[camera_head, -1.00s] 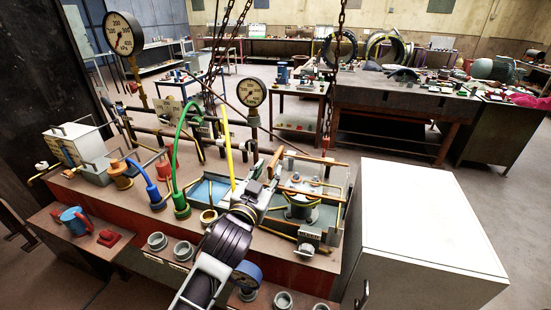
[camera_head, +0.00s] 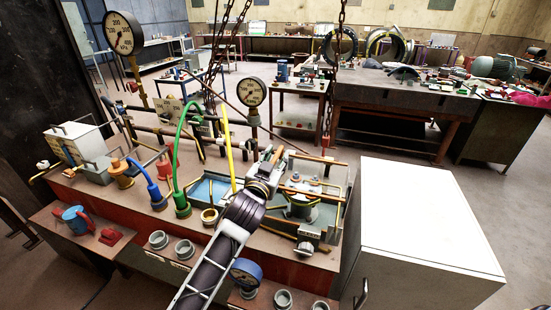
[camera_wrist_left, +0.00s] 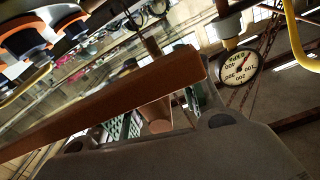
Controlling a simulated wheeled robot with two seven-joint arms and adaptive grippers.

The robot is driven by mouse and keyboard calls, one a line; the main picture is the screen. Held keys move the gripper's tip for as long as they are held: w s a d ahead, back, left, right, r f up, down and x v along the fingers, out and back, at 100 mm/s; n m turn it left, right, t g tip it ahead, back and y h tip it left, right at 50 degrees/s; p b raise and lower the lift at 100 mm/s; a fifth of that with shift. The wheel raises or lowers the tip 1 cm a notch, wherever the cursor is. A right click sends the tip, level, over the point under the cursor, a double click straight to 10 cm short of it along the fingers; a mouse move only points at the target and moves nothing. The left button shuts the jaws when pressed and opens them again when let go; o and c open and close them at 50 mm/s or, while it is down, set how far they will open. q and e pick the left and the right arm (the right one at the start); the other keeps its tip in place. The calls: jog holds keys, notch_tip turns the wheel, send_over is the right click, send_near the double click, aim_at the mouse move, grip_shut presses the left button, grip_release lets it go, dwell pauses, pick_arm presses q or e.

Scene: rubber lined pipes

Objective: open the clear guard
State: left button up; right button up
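The clear guard (camera_head: 346,205) appears as a see-through box with thin brown edges on the right part of the bench, around a grey round fitting (camera_head: 301,206). My left gripper (camera_head: 272,160) is at the guard's left rear side, beside brown bars. In the left wrist view a long orange-brown bar (camera_wrist_left: 110,108) crosses close in front of the grey gripper body. The fingertips are hidden or too small to judge, so I cannot tell whether they are open or hold the bar. My right gripper is not in view.
A green hose (camera_head: 177,150), a blue hose (camera_head: 146,175) and a yellow pipe (camera_head: 230,150) rise left of my arm. A pressure gauge (camera_head: 252,92) stands behind; it also shows in the wrist view (camera_wrist_left: 238,67). Chains (camera_head: 337,60) hang above. A white cabinet (camera_head: 425,220) stands right.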

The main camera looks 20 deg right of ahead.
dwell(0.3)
pick_arm(q)
grip_shut()
